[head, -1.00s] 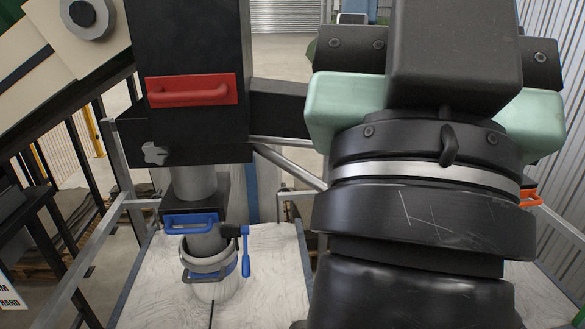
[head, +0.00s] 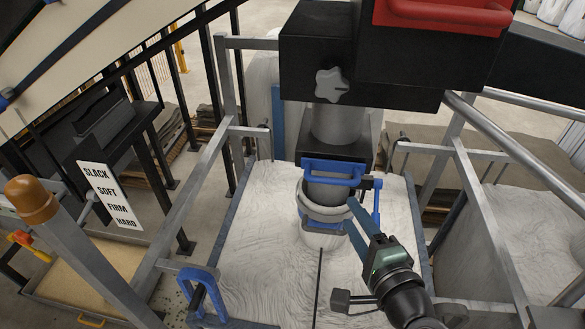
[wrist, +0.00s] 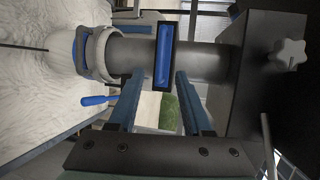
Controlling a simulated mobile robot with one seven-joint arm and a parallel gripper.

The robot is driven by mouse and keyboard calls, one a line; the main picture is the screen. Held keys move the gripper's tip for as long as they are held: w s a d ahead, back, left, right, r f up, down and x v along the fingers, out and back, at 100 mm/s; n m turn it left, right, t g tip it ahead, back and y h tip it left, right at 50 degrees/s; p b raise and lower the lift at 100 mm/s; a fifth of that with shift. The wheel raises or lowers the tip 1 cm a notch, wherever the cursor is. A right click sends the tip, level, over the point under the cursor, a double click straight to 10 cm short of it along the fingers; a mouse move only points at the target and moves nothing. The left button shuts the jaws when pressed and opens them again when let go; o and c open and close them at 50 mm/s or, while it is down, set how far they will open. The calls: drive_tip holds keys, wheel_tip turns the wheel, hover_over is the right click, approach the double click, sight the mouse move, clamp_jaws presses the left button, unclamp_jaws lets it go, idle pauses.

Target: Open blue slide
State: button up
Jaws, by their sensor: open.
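The blue slide (head: 333,170) is a flat plate with a blue loop handle, set across the grey outlet tube below the black box. In the wrist view its blue handle (wrist: 164,62) stands across the grey tube. My gripper (head: 354,203) is open and empty, just in front of and below the slide at the right. In the wrist view the two fingers of my gripper (wrist: 160,78) point at the tube, one on each side of the handle's line. I cannot tell whether they touch it.
A collar clamp with a blue lever (head: 376,203) holds the white bag (head: 260,235) on the tube, close to my fingers. A grey star knob (head: 331,85) and red handle (head: 450,14) are above. Metal rails (head: 490,220) flank the bag.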

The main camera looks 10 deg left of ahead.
sight(334, 183)
drive_tip(key=p+x, duration=0.2)
drive_tip(key=x, duration=1)
drive_tip(key=shift+w+d, duration=0.1)
drive_tip(key=shift+w, duration=0.15)
clamp_jaws()
idle(1.1)
